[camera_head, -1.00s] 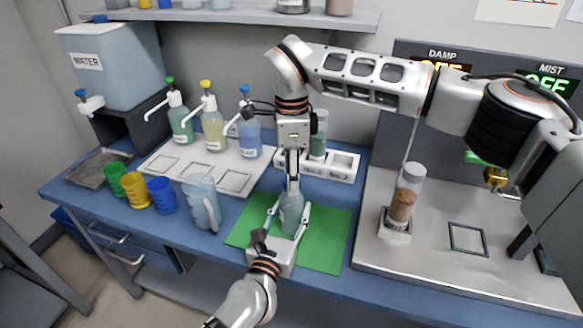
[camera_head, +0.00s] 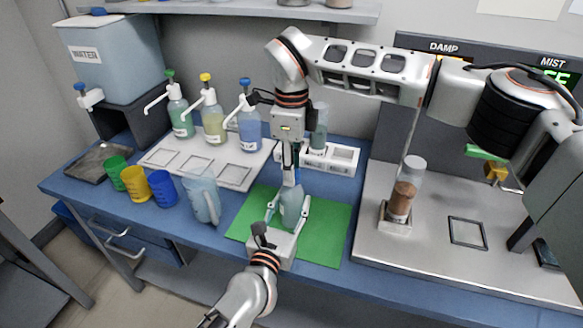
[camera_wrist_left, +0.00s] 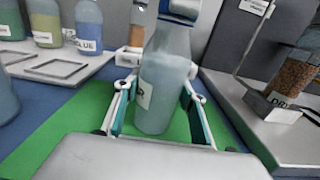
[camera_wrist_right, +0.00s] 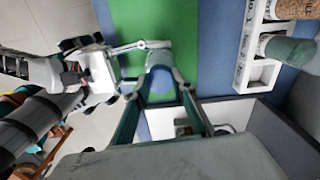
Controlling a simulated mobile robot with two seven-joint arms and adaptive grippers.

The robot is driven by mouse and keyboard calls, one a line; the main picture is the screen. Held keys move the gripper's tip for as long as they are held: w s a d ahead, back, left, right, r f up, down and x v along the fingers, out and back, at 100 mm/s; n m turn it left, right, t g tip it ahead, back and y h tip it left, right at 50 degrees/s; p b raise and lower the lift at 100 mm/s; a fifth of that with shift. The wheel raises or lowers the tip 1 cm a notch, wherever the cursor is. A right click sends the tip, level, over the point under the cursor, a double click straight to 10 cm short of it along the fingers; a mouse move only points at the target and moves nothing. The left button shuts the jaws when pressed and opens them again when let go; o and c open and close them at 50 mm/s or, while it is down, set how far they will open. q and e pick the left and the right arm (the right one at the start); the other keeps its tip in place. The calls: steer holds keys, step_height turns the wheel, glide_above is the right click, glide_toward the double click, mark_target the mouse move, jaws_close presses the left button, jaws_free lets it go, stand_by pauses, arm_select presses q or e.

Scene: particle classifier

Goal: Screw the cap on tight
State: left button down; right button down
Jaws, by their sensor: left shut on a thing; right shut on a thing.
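A translucent blue-grey bottle (camera_head: 291,207) stands over the green mat (camera_head: 330,226), leaning slightly in the left wrist view (camera_wrist_left: 165,85). My left gripper (camera_head: 288,212) is shut around its body from the front, one finger on each side. My right gripper (camera_head: 291,181) points down from above and is shut at the bottle's top, on the blue cap (camera_wrist_right: 162,97). The cap sits at the bottle's mouth, and its lower edge shows in the left wrist view (camera_wrist_left: 181,9). The fingers hide most of the cap and thread, so I cannot tell how tight it is.
A jug (camera_head: 203,196) and coloured cups (camera_head: 136,187) stand left of the mat. Pump bottles (camera_head: 213,118) and a white rack (camera_head: 340,158) stand behind. A metal platform (camera_head: 440,270) with a brown-filled tube (camera_head: 402,200) is at right.

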steer(key=m, duration=1)
steer(key=shift+m, duration=0.3)
steer(key=m, duration=0.3)
steer(key=shift+m, duration=0.4)
steer(key=c, duration=1.6)
jaws_free()
steer(key=shift+r, duration=0.1)
step_height(320, 180, up, 12)
steer(key=shift+f, duration=0.1)
